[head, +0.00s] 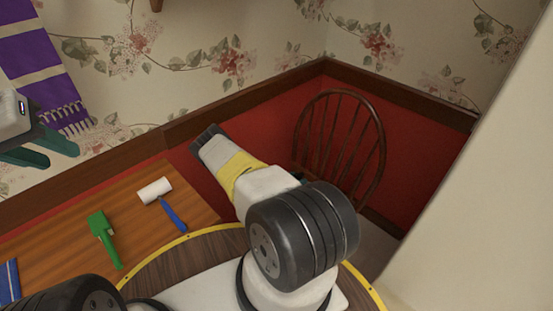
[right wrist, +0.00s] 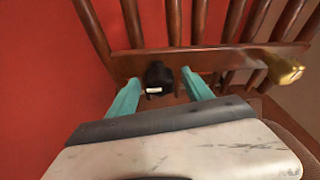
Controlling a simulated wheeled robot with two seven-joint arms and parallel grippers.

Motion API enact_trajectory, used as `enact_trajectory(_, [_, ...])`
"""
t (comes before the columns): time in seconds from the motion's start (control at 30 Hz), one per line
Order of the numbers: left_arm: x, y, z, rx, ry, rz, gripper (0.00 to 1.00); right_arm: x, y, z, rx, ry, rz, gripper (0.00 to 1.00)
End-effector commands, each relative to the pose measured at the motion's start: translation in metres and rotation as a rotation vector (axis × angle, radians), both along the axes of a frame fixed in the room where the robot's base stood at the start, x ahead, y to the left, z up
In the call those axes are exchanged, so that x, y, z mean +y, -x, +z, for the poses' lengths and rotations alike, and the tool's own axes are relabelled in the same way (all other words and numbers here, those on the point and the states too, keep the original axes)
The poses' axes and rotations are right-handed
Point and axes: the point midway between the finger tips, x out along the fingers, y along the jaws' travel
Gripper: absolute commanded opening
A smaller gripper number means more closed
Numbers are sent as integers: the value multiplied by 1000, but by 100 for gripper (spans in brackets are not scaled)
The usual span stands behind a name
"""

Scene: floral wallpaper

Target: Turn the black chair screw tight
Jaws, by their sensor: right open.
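The wooden chair (head: 338,145) stands in the corner with its spindled back visible; my right arm hides its lower part. In the right wrist view, the black chair screw (right wrist: 158,76) sits at the chair's lower rail (right wrist: 205,60), with a small white mark on it. My right gripper (right wrist: 160,80) is open, one teal finger on each side of the screw. I cannot tell whether either finger touches it.
A gold knob (right wrist: 285,69) is on the chair at the right. A wooden table (head: 70,212) at left holds a green tool (head: 103,236) and a white-headed, blue-handled tool (head: 157,191). A purple striped cloth (head: 42,85) hangs at the wall. A pale surface fills the right side.

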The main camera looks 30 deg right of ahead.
Motion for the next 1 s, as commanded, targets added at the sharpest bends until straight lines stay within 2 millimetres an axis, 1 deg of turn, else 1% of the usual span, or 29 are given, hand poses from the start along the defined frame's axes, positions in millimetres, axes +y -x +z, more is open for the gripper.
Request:
enact_trajectory(0.07, [0,0,0,0,0,0,36,0,0,0,0,0,0,57])
enact_trajectory(0.1, [0,0,0,0,0,0,36,0,0,0,0,0,0,49])
enact_trajectory(0.17, [0,0,0,0,0,0,36,0,0,0,0,0,0,38])
enact_trajectory(0.3, [0,0,0,0,0,0,36,0,0,0,0,0,0,10])
enact_trajectory(0.37, [0,0,0,0,0,0,36,0,0,0,0,0,0,0])
enact_trajectory(0.67, [0,0,0,0,0,0,36,1,0,0,-34,-10,1,0])
enact_trajectory(0.83, [0,0,0,0,0,0,36,0,1,0,-111,-33,2,0])
enact_trajectory(1.0, [0,0,0,0,0,0,36,0,1,0,-238,-69,2,0])
